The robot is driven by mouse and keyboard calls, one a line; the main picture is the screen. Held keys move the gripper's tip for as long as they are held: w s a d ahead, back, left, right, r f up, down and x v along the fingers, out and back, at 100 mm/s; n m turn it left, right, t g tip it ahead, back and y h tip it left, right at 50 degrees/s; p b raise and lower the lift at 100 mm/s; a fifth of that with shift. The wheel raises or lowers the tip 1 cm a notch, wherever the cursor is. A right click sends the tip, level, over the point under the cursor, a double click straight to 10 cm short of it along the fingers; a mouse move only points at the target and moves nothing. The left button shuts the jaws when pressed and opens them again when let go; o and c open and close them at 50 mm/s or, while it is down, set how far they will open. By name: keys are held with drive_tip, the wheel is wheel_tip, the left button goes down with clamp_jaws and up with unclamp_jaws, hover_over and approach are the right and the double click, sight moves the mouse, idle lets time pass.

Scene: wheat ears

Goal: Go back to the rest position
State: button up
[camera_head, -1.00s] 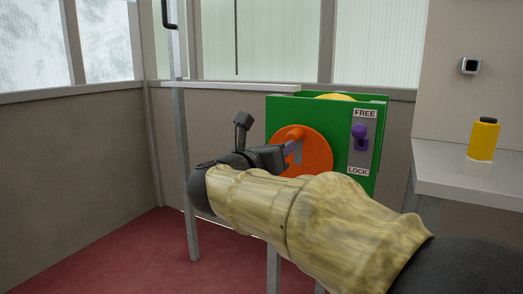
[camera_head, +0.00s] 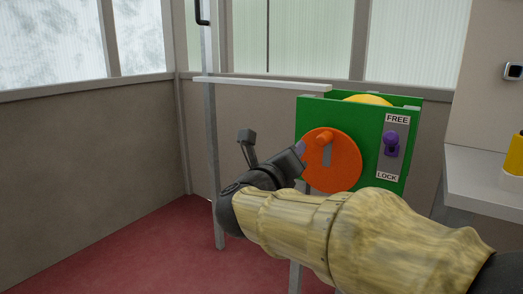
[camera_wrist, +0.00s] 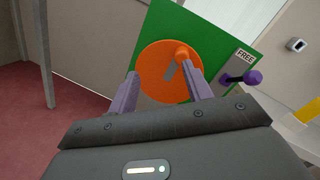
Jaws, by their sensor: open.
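My gripper (camera_head: 300,158) is in front of the left part of the orange disc (camera_head: 346,175) on the green box (camera_head: 312,122). In the wrist view my gripper (camera_wrist: 163,82) has its two purple fingers apart with nothing between them. The orange disc (camera_wrist: 155,85) shows beyond the fingers, with an orange knob (camera_wrist: 181,53) near its top and a grey slot. The purple lever (camera_head: 391,139) stands near the FREE label (camera_head: 397,118), above the LOCK label (camera_head: 387,176). Whether a fingertip touches the disc cannot be told.
A light shelf (camera_head: 262,85) runs left of the box on a grey post (camera_head: 212,150). A grey counter (camera_head: 490,180) with a yellow container (camera_head: 514,160) stands at right. The red floor (camera_head: 130,250) at left is clear.

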wheel_tip(320, 180, down, 12)
drive_tip(key=s+n+g+y+p, duration=0.2)
drive_tip(key=n+g+y+p, duration=0.5)
drive_tip(key=n, duration=1.6)
drive_tip(key=s+d+f+n+g+p, duration=0.4)
drive_tip(key=s+n, duration=0.1)
drive_tip(key=s, duration=0.3)
drive_tip(key=s+d+f+n+g+p, duration=0.35)
drive_tip(key=s+n, duration=0.25)
drive_tip(key=s, duration=0.3)
wheel_tip(320, 180, up, 36)
drive_tip(key=p, duration=3.7)
drive_tip(key=shift+w+d+m+y, duration=0.3)
drive_tip(key=shift+w+y, duration=0.1)
drive_tip(key=shift+t, duration=0.25)
